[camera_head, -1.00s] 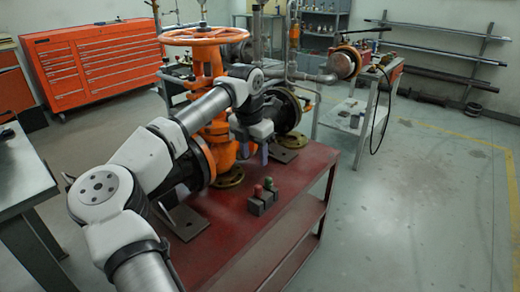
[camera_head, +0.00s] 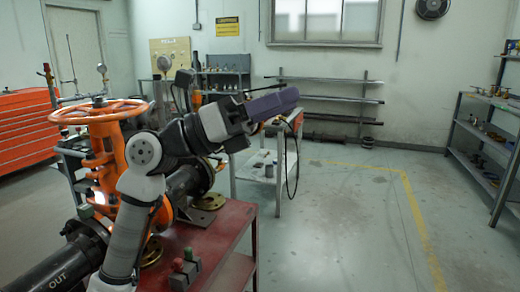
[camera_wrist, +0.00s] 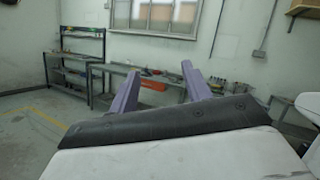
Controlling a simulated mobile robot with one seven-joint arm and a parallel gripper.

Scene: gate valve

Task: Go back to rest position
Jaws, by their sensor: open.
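The gate valve (camera_head: 112,165) is orange with an orange handwheel (camera_head: 98,112) on top, standing at the left in the head view. My arm passes in front of it and hides part of its body. My gripper (camera_head: 292,96) is raised at the middle of the head view, pointing right, clear of the valve and the red bench. In the wrist view its two purple fingers (camera_wrist: 160,84) stand well apart with nothing between them.
The red bench (camera_head: 228,228) carries the valve and a small box with red and green buttons (camera_head: 186,268). A grey workbench (camera_head: 262,168) stands behind. Shelves (camera_head: 482,150) stand at the right. The floor (camera_head: 345,235) between is clear.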

